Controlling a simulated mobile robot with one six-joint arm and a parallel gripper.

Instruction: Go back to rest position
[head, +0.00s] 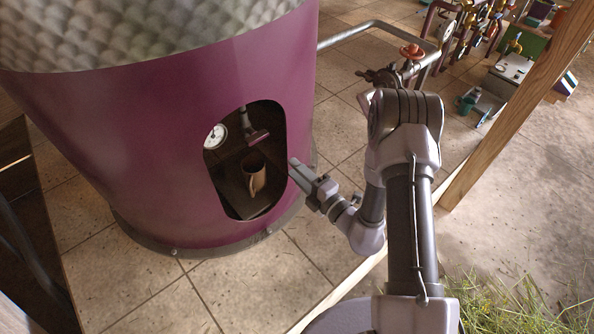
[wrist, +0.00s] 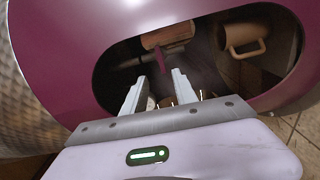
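My gripper (head: 297,168) is at the right edge of the oval opening (head: 210,172) in the purple still (head: 160,140). A tan mug (head: 254,177) stands upright inside the opening, apart from the fingers. The mug also shows in the wrist view (wrist: 244,40), at the upper right.
Pipes with a red valve handle (head: 412,51) are behind my arm. A wooden post (head: 515,105) slants at the right. The tiled floor (head: 250,290) in front is clear.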

